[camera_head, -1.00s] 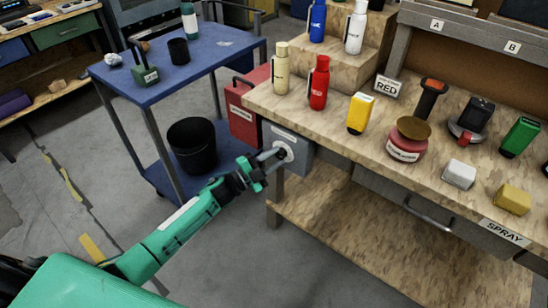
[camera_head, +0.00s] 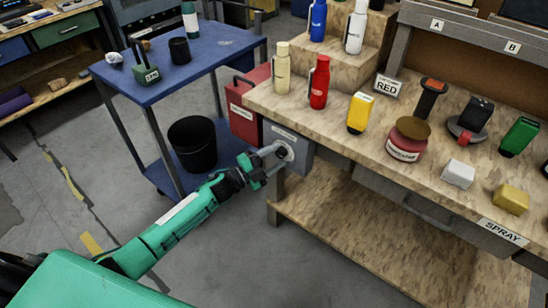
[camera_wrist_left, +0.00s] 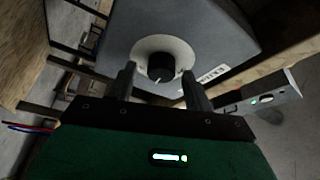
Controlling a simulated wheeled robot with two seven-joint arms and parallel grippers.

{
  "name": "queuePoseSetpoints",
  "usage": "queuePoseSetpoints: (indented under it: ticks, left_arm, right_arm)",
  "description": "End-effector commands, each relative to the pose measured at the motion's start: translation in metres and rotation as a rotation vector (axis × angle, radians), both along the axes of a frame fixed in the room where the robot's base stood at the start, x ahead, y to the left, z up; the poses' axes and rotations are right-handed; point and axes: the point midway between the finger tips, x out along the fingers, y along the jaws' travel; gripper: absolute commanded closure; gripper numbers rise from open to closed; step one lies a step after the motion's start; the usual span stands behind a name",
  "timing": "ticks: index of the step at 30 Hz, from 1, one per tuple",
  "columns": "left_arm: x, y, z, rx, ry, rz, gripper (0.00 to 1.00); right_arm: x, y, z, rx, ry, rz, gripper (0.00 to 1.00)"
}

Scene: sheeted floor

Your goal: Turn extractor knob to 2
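The extractor is a grey box (camera_head: 302,160) fixed at the left end of the workbench, with a label on its front. Its dark round knob (camera_wrist_left: 160,67) sits on a pale disc in the left wrist view, with a light pointer mark near its lower edge. In the head view the gripper partly covers the knob. My left gripper (camera_head: 276,155) is in front of the disc. In the left wrist view my left gripper's two fingers (camera_wrist_left: 158,84) are spread, one either side of the knob, with gaps visible. My right gripper is not in view.
A red box (camera_head: 245,118) is left of the extractor. A blue cart (camera_head: 150,92) and a black bin (camera_head: 192,144) stand further left. The workbench (camera_head: 330,128) carries bottles and several small items. The floor around my left arm is clear.

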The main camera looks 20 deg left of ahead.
Motion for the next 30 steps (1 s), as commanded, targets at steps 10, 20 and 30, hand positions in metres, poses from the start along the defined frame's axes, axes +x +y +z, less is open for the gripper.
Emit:
queuePoseSetpoints:
  ticks: [10, 20, 30]
  left_arm:
    - [-0.002, 0.003, 0.000, -0.001, 0.000, 0.001, 0.48]
    - [-0.045, 0.039, -0.010, 0.001, 0.002, 0.000, 0.48]
    - [-0.091, 0.079, -0.019, 0.001, 0.001, 0.001, 0.48]
  right_arm:
    - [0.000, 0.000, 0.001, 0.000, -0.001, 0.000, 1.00]
    - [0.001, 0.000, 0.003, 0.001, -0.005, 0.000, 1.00]
    - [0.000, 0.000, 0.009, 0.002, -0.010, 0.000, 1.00]
